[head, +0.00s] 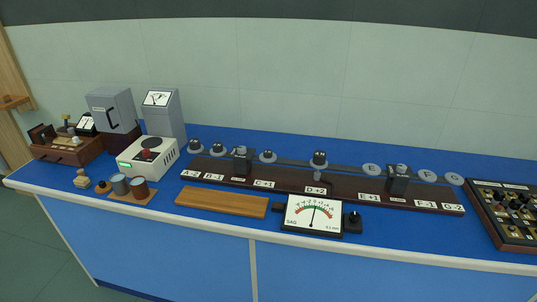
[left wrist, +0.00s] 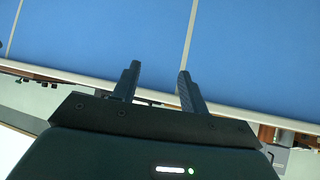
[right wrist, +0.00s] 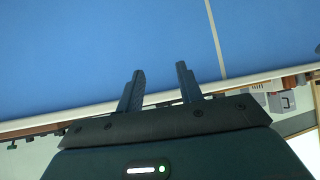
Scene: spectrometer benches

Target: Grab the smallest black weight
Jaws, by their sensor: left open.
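Black weights stand on round grey pans along the beam in the head view: one at far left (head: 194,143), one beside it (head: 218,147), one near C (head: 268,154) and one near D (head: 320,157). More dark knobbed pieces (head: 514,204) sit in a tray at the far right. They are too small in view to tell surely which is smallest. My left gripper (left wrist: 160,70) is open and empty in the left wrist view. My right gripper (right wrist: 160,69) is open and empty in the right wrist view. Neither gripper shows in the head view.
The blue bench (head: 150,203) carries a dark labelled base (head: 340,195), a wooden board (head: 221,202), a dial meter (head: 312,214) and a white balance (head: 147,157). The dark tray (head: 490,220) is at right. Several pans at right, including F (head: 427,175), are empty.

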